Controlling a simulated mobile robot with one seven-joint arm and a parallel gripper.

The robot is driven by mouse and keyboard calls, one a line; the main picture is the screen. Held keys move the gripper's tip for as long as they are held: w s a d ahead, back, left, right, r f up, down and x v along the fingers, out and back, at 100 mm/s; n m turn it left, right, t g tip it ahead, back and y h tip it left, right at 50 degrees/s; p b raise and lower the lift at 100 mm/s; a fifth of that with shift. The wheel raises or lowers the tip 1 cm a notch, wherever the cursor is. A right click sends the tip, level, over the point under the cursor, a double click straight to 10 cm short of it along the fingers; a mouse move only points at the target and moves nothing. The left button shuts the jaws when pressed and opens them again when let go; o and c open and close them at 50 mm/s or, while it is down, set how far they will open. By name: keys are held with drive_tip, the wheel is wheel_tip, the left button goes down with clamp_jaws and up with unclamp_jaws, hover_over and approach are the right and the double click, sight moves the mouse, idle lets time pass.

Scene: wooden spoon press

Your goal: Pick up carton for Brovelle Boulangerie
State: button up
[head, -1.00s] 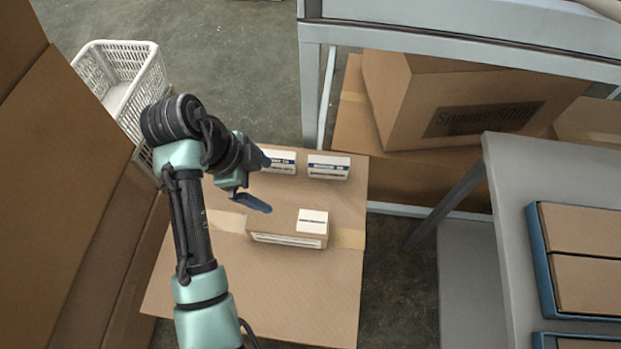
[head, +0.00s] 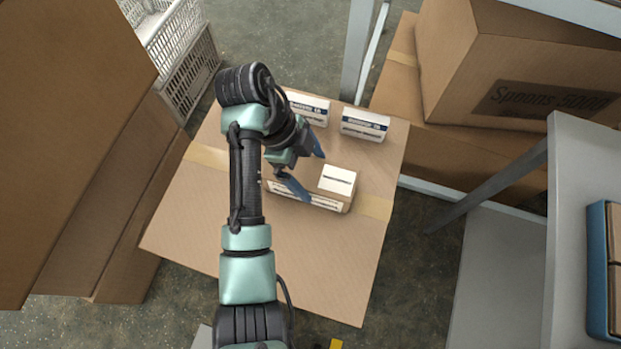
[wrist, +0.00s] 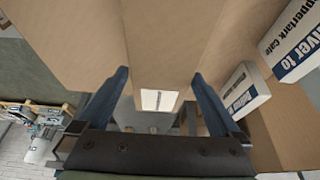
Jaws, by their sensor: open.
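Three small cartons stand on a big cardboard box (head: 330,290). The front carton (head: 349,198) is brown, with a white label on top and a printed strip along its side. Two white-labelled cartons stand behind it, one at the right (head: 365,123) and one at the left (head: 308,106), the latter partly behind my arm. I cannot read Brovelle Boulangerie on any of them. My gripper (head: 311,174) is open, low over the front carton's left part. In the wrist view, the front carton's white label (wrist: 158,100) shows between the open fingers; contact cannot be told.
Tall cardboard boxes (head: 60,130) rise at the left. A white basket (head: 185,60) stands on the floor behind. A large box marked Spoons (head: 520,70) sits at the back right. A grey table (head: 510,250) with a blue tray (head: 597,270) stands at the right.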

drive_tip(key=b+x, duration=0.1)
drive_tip(key=x, duration=0.3)
drive_tip(key=shift+f, duration=0.3)
drive_tip(key=shift+w+a+r, duration=0.1)
drive_tip(key=c, duration=1.4)
